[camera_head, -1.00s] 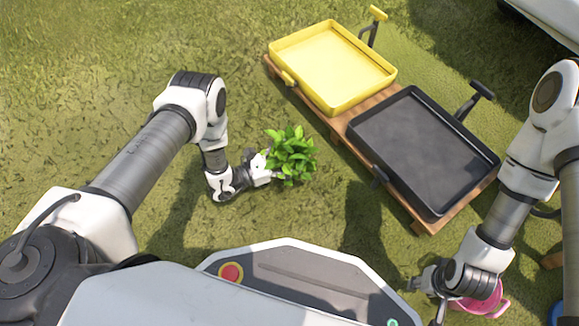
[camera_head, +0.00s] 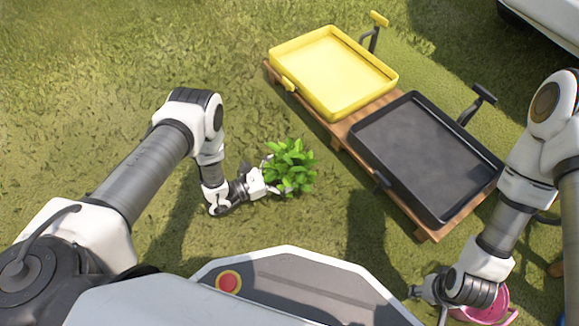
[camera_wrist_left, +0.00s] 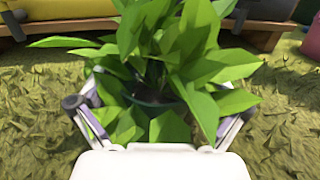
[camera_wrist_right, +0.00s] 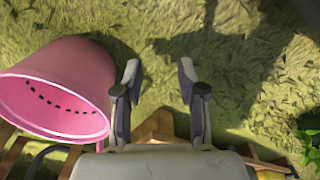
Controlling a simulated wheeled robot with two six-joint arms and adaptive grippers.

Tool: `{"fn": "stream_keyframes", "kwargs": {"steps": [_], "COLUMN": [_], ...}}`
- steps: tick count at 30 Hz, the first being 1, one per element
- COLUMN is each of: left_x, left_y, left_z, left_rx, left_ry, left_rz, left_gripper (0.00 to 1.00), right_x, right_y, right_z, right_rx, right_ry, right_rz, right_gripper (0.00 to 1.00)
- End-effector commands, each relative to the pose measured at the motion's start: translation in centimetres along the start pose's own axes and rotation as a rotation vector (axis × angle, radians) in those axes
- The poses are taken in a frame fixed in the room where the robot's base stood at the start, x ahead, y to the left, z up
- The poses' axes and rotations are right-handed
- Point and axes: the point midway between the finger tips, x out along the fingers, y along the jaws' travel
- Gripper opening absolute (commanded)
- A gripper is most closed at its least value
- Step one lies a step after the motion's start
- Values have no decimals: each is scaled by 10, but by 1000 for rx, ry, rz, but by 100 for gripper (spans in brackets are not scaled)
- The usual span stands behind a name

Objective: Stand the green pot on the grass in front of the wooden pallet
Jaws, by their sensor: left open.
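The green pot (camera_wrist_left: 146,101) shows as a dark rim under a leafy plant (camera_head: 291,168). Leaves hide most of the pot, and its base is out of sight. It looks upright at the grass just in front of the wooden pallet (camera_head: 338,130), a short gap away. My left gripper (camera_head: 272,177) is open, and its fingers stand on either side of the pot in the left wrist view (camera_wrist_left: 155,118). Whether a finger touches it is unclear. My right gripper (camera_wrist_right: 158,80) is open and empty, far right near the robot's front.
A yellow tray (camera_head: 290,85) and a black tray (camera_head: 405,200) rest on the pallet. A pink pot (camera_wrist_right: 70,70) lies beside my right gripper. A white vehicle-like body (camera_head: 545,20) is at the top right. Grass to the left is clear.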

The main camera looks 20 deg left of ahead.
Motion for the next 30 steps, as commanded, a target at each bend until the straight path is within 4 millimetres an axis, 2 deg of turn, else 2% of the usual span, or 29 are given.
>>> {"fn": "stream_keyframes", "kwargs": {"steps": [1, 6, 12, 15, 23, 25, 28, 29, 30], "left_x": [-11, -56, -97, -105, -107, -104, -87, -78, -64], "left_y": [1, 1, 0, 0, 0, 3, 15, 19, 25], "left_z": [6, 8, 4, 2, 1, 7, 36, 49, 71], "left_rx": [-1, 0, 0, 1, 1, 7, 36, 48, 66], "left_ry": [3, 4, 3, 1, 0, -5, -37, -52, -75], "left_rz": [5, 5, 3, 1, 1, 1, -6, -12, -20], "left_gripper": [100, 100, 100, 100, 100, 100, 100, 100, 100], "right_x": [-13, -40, -56, -57, -56, -59, -71, -76, -84], "right_y": [0, 0, 0, 0, 0, 0, 0, 0, 0], "right_z": [1, 8, 13, 14, 14, 14, 14, 13, 13], "right_rx": [2, 12, 22, 24, 25, 25, 24, 24, 24], "right_ry": [-5, -27, -44, -48, -49, -49, -49, -49, -50], "right_rz": [-1, -4, -6, -6, -6, -6, -6, -6, -6], "right_gripper": [40, 40, 40, 40, 40, 40, 40, 40, 40]}}
